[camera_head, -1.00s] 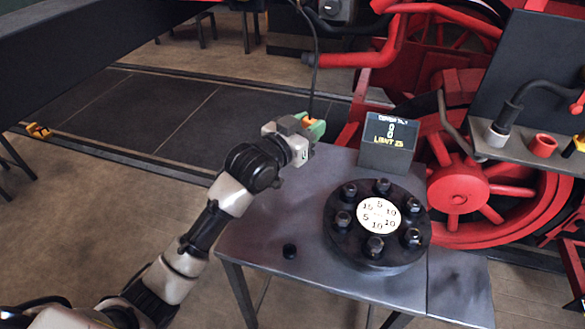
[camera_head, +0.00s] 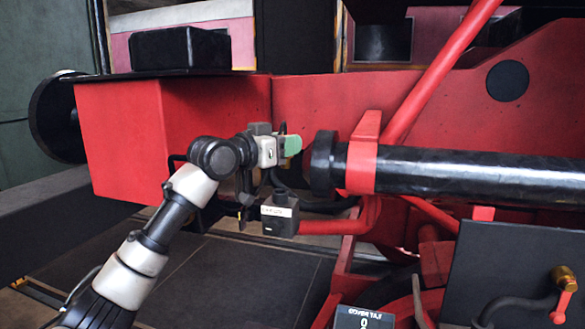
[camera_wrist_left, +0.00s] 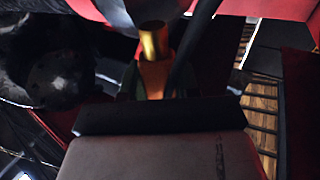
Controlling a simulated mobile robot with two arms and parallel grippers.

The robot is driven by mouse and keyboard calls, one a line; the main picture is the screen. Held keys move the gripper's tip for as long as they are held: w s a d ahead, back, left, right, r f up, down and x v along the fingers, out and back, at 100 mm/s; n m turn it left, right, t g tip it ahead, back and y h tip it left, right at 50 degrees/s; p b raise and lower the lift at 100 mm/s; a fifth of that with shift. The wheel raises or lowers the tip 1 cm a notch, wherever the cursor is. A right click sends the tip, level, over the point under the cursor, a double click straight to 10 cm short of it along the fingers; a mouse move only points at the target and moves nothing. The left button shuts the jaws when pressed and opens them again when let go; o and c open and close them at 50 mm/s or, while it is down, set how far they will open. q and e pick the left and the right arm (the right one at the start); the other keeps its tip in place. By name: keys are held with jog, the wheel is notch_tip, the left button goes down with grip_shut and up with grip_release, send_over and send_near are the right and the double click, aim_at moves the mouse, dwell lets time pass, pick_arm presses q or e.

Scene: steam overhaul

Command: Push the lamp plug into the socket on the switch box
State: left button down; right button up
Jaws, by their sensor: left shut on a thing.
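My left gripper (camera_head: 291,146), with green fingertips, is raised in front of the red engine frame, above and slightly right of the switch box. In the left wrist view an orange plug with a brass-coloured end (camera_wrist_left: 154,45) stands upright in the dark jaws, which are shut on it. The plug is not clearly visible in the head view. A small dark box with a pale label (camera_head: 280,215), apparently the switch box, sits below the gripper; I cannot make out its socket. A dark cable (camera_wrist_left: 191,48) passes beside the plug. My right gripper is not in view.
A thick black cylinder (camera_head: 450,172) with a rounded end lies close to the right of the gripper. A red beam (camera_head: 340,100) stands behind. The dark display (camera_head: 363,318) shows at the bottom edge. A dark panel (camera_head: 500,265) stands lower right.

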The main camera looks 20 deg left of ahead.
pick_arm(q)
jog(key=shift+w+r, duration=0.15)
jog(key=shift+w, duration=0.1)
jog(key=shift+s+a, duration=0.15)
jog(key=shift+s, duration=0.1)
jog(key=s+f, duration=0.1)
jog(key=a+f, duration=0.1)
jog(key=shift+s+a+f, duration=0.1)
jog(key=shift+s+f, duration=0.25)
jog(key=shift+s, duration=0.05)
jog(key=shift+w+d+f, duration=0.35)
jog(key=shift+w+f, duration=0.1)
jog(key=shift+f, duration=0.25)
jog(key=shift+s+a, duration=0.1)
jog(key=shift+s+r, duration=0.1)
jog(key=shift+f, duration=0.25)
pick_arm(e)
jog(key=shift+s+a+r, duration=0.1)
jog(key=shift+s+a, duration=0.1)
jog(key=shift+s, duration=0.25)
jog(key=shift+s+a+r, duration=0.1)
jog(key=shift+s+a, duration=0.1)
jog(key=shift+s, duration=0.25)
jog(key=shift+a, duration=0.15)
